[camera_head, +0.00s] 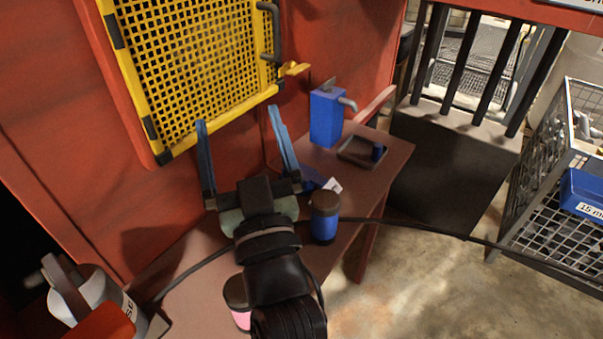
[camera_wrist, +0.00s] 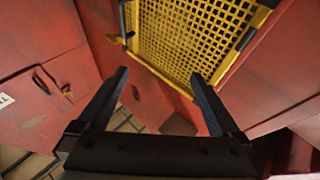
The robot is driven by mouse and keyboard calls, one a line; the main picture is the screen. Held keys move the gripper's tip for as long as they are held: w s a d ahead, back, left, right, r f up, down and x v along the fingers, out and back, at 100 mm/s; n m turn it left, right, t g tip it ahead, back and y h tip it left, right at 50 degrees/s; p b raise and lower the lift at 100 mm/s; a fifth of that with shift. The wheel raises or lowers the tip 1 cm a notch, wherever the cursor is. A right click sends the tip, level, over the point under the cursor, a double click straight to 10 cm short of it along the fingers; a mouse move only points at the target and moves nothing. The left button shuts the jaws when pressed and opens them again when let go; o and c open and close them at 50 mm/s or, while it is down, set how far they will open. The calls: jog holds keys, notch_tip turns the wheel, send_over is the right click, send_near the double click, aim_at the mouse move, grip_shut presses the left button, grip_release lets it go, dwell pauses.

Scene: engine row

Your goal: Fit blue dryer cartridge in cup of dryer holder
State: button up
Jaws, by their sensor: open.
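The blue dryer cartridge (camera_head: 325,217), a blue cylinder with a brown top, appears to stand upright on the brown bench, just right of my wrist. My gripper (camera_head: 237,116) is open and empty. Its two fingers point at the yellow mesh panel, away from the cartridge. The wrist view shows the open gripper (camera_wrist: 160,74) with nothing between the fingers and no cartridge. I cannot surely pick out the dryer holder or its cup. A pale green piece (camera_head: 232,218) shows partly behind my gripper and is mostly hidden.
A blue box with a grey pipe (camera_head: 327,118) stands at the bench's back. A pink, brown-topped cylinder (camera_head: 240,318) is partly behind my arm. A yellow mesh panel (camera_head: 190,60) stands ahead.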

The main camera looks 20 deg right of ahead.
jog(key=s+d+f+m+g+h+p, duration=0.25)
jog(key=d+f, duration=0.35)
jog(key=f, duration=0.6)
jog(key=m+g+h+p, duration=0.2)
jog(key=g, duration=0.2)
send_near(326, 202)
jog(key=shift+t, duration=0.25)
jog(key=x, duration=0.3)
jog(key=f+x, duration=0.1)
jog(key=x, duration=0.3)
jog(key=f+x, duration=0.1)
jog(key=x, duration=0.3)
jog(key=shift+w+d+f, duration=0.15)
jog(key=shift+d, duration=0.05)
jog(key=c, duration=1.5)
grip_shut()
jog(key=shift+p, duration=0.35)
